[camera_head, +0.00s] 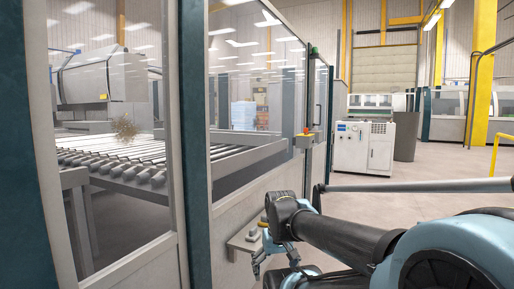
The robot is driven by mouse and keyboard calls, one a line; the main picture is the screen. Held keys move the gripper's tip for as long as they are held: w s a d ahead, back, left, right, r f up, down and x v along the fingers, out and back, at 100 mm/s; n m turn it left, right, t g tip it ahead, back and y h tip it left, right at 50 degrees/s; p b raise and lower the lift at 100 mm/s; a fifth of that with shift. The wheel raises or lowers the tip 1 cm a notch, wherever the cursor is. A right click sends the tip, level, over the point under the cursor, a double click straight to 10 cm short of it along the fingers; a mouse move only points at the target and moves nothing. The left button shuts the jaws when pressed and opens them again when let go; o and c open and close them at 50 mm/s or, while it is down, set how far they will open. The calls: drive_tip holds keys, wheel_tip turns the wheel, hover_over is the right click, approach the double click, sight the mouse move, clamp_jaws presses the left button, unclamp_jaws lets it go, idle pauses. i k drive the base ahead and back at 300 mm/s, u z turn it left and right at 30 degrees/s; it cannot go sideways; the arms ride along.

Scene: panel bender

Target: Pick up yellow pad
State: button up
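A small yellow-orange thing (262,224), which may be the yellow pad, shows at the upper left edge of my gripper. It is too small and too covered to tell for sure. My gripper (274,262) points downward in front of a small grey ledge (243,243) on the machine's enclosure. Its two dark fingers look spread apart, with nothing seen between them. My arm hides part of the ledge and whatever lies behind the gripper.
The glass-panelled enclosure (198,170) stands close on the left, with a roller table (110,155) inside. A white cabinet (364,147) stands farther back. The floor (440,175) on the right is clear up to a yellow rail (495,150).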

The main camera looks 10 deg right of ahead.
sight(263, 223)
drive_tip(key=k, duration=1.3)
drive_tip(key=z, duration=0.35)
drive_tip(key=i, duration=1.7)
drive_tip(key=u, duration=0.35)
